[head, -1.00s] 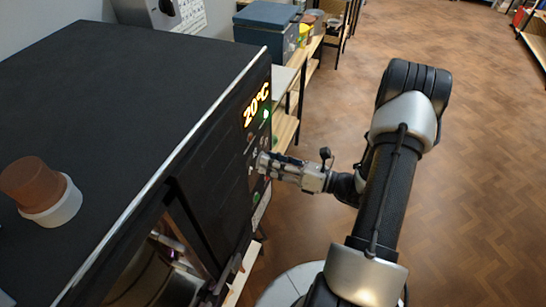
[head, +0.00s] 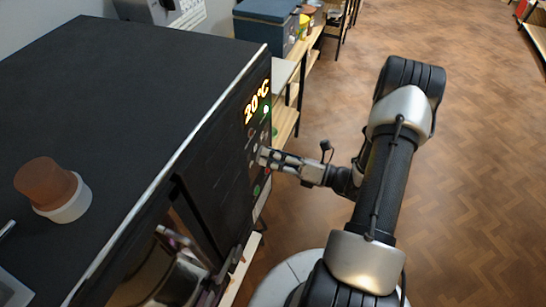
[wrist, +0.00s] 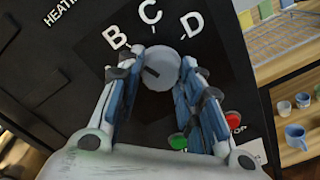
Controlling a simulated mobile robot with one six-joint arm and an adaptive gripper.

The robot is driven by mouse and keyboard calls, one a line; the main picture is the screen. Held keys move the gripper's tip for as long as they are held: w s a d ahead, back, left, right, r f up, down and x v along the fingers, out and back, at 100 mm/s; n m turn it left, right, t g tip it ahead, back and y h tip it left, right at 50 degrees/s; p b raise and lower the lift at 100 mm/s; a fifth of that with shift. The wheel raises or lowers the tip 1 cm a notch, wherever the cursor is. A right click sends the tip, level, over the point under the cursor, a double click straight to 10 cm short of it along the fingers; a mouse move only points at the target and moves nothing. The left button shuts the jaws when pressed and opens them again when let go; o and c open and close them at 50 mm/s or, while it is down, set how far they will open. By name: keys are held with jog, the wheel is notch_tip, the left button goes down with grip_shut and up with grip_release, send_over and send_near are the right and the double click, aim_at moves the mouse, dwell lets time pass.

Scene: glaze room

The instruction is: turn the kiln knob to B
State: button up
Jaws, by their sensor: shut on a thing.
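The kiln knob (wrist: 160,68) is a round grey dial on the dark panel in the wrist view. A short dark mark shows on its left side, toward the B side; its exact setting is hard to read. The letters B (wrist: 115,37), C (wrist: 150,11) and D (wrist: 191,24) arc above it. My gripper (wrist: 162,66) is shut on the knob, one finger on each side. In the head view my gripper (head: 264,155) reaches the panel from the right, below the lit 20°C display (head: 257,101), and hides the knob.
The black kiln (head: 110,110) fills the left, with a brown and white pot (head: 60,192) on top. Green (wrist: 178,142) and red (wrist: 232,119) buttons sit below the knob. Shelves with cups (wrist: 296,137) stand to the right. The floor on the right is open.

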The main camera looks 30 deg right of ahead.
jog(key=o, duration=1.1)
jog(key=v, duration=1.2)
